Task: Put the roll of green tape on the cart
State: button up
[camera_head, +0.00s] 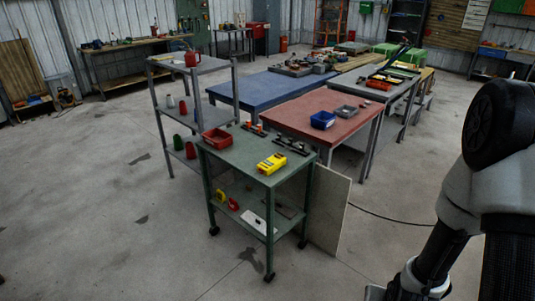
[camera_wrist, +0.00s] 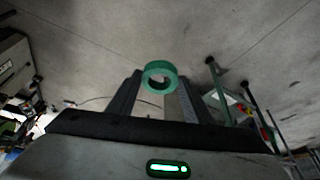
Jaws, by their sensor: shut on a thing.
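The roll of green tape (camera_wrist: 160,73) is a short teal-green ring, seen in the wrist view at the tips of my gripper (camera_wrist: 158,84). My gripper is shut on it, one finger on each side, and holds it above the concrete floor. The green cart (camera_head: 247,151) stands on casters in the middle of the head view. It has a top and a lower shelf. My gripper's fingers and the tape are outside the head view; my arm is at its right edge. Part of the cart shows at the right of the wrist view (camera_wrist: 220,97).
On the cart's top are a red bin (camera_head: 216,139), a yellow device (camera_head: 271,163) and dark tools along the back. The front left of the top is bare. The lower shelf holds small red, yellow and white things. A grey shelf rack (camera_head: 206,66) and a red-topped table (camera_head: 300,112) stand behind. Open floor lies in front.

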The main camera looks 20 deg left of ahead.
aim_at(243, 154)
jog(key=i+j+u, duration=0.15)
jog(key=u, duration=0.25)
jog(key=i+j+u, duration=0.15)
jog(key=j+u, duration=0.25)
jog(key=i+u, duration=0.2)
jog(key=u, duration=0.15)
jog(key=i+j+u, duration=0.15)
jog(key=i, duration=0.4)
jog(key=i+j+u, duration=0.2)
jog(key=i, duration=0.4)
jog(key=i+j+z, duration=0.15)
jog(key=i+z, duration=0.3)
jog(key=i+j+z, duration=0.2)
jog(key=z, duration=0.25)
jog(key=i+j+z, duration=0.55)
jog(key=j+z, duration=0.35)
jog(key=i+j+z, duration=0.15)
jog(key=j+z, duration=0.3)
